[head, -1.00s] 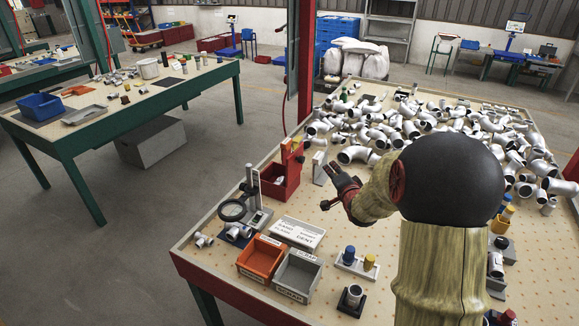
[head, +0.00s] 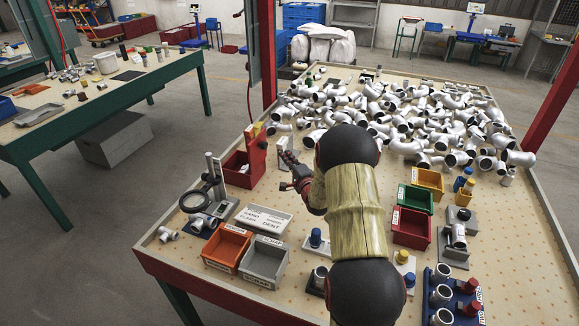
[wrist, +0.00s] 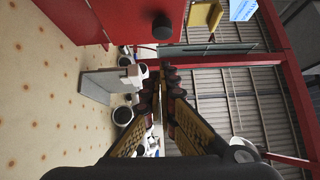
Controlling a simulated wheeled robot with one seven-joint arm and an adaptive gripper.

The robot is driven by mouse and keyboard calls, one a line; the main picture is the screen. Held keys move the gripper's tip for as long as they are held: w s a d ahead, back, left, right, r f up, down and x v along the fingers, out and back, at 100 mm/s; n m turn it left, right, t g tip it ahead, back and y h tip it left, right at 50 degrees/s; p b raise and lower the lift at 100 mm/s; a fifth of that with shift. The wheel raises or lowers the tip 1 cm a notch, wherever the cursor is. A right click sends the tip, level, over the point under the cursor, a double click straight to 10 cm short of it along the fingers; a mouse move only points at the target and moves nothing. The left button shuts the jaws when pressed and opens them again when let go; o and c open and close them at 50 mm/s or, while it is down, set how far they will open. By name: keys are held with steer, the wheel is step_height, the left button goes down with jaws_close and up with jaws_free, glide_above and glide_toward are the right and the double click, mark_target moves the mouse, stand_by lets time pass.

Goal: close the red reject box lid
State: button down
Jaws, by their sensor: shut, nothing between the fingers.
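The red reject box (head: 236,172) stands on the table, left of my gripper in the head view. Its lid (head: 257,153) stands up, open, on the box's right side, and a white piece shows inside the box. In the wrist view a red panel with a dark round knob (wrist: 162,27), apparently the lid, fills the top. My gripper (head: 285,160) is just right of the raised lid, apart from it, shut and empty. Its fingers (wrist: 158,82) converge below the red panel in the wrist view.
A pale grey block (wrist: 99,86) stands close to my fingers. A magnifier stand (head: 213,180), a label tray (head: 263,217), an orange bin (head: 227,248) and a grey bin (head: 263,262) stand in front. Many metal pipe fittings (head: 400,105) cover the table's back.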

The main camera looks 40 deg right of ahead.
steer(key=w+a+b, duration=0.1)
steer(key=w, duration=0.5)
steer(key=shift+a+b, duration=0.2)
steer(key=shift+b, duration=0.15)
steer(key=shift+r, duration=0.2)
